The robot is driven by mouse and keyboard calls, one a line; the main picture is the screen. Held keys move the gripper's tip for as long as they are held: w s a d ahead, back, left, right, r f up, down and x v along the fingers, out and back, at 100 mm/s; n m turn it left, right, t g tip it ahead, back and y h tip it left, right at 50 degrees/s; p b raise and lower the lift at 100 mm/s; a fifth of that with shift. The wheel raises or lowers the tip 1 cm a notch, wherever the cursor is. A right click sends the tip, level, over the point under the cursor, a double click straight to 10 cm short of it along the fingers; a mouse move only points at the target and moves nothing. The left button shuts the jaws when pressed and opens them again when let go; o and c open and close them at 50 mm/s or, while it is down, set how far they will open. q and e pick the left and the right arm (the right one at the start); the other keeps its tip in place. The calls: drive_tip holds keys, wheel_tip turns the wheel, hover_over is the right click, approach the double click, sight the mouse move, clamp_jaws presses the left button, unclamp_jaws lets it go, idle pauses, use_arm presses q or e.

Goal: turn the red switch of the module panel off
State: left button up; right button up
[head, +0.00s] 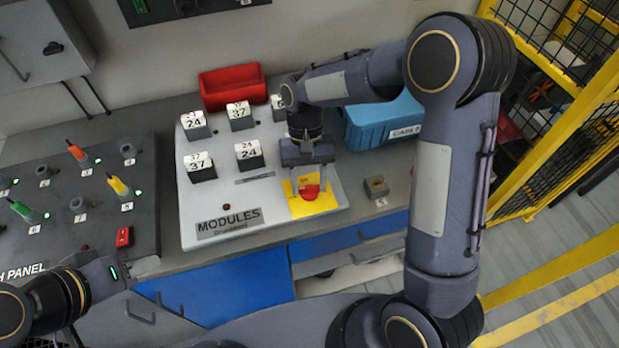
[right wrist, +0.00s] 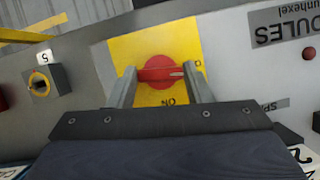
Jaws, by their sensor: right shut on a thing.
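The module panel (head: 255,198) is a pale sloped board labelled MODULES, on the bench in the head view. Its red switch (head: 311,192) sits on a yellow plate (head: 322,205) at the panel's lower right. My right gripper (head: 309,187) reaches down over it. In the right wrist view the right gripper (right wrist: 159,73) is shut on the red switch (right wrist: 160,84), a finger at each end of its crossbar. The bar lies sideways; its white mark is at the right end, and ON is printed below the knob. My left gripper (head: 112,274) is at the lower left, its fingers unclear.
Several numbered modules (head: 249,154) stand on the panel. A red bin (head: 232,88) and a blue bin (head: 382,122) are behind. A small block (head: 376,186) stands right of the panel. A dark panel (head: 90,210) with coloured plugs is at left. Yellow fencing (head: 560,125) bounds the right.

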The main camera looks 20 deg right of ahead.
drive_tip(key=shift+n+h, duration=0.3)
drive_tip(key=shift+n, duration=0.6)
drive_tip(key=o, duration=1)
drive_tip(key=v, duration=0.8)
drive_tip(key=shift+a+b, duration=0.1)
drive_tip(key=shift+b, duration=0.2)
